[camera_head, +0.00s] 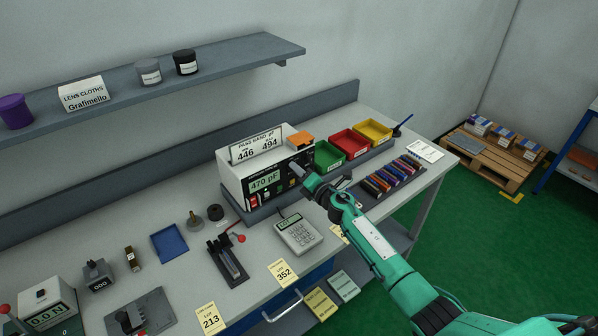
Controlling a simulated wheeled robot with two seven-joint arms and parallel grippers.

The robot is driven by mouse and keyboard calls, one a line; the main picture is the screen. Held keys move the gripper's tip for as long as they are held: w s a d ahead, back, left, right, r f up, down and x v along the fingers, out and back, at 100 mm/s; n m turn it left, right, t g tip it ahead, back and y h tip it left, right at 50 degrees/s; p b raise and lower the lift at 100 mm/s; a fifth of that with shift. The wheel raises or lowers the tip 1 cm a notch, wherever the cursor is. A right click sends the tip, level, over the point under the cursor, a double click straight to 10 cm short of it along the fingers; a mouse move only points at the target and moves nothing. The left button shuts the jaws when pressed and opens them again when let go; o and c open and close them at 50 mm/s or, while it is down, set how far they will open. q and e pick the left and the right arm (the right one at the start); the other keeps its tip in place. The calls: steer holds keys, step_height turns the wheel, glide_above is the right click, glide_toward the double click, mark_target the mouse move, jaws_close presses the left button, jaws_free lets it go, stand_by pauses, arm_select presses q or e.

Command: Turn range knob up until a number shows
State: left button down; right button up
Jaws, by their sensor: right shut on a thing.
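The meter (237,188) is a white box with a black front panel, standing on the bench. Its green display (265,181) reads 470 pF. A card (257,143) on top reads PASS BAND pF, 446 and 494. My right gripper (299,171) reaches in from the lower right and is at the right part of the meter's front panel. It is shut on the range knob, which is mostly hidden behind the fingers. My left gripper is out of view.
Green (327,156), red (350,143) and yellow (374,132) bins stand right of the meter. A rack of coloured pieces (388,177) lies beside my right arm. A calculator-like keypad (298,233) and a lever tool (227,262) are in front. A shelf (222,61) hangs above.

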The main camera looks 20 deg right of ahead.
steer(key=o, duration=1)
steer(key=shift+c, duration=0.2)
steer(key=shift+s+d, duration=0.1)
steer(key=b+v, duration=0.1)
steer(key=v, duration=1.2)
steer(key=shift+s, duration=0.3)
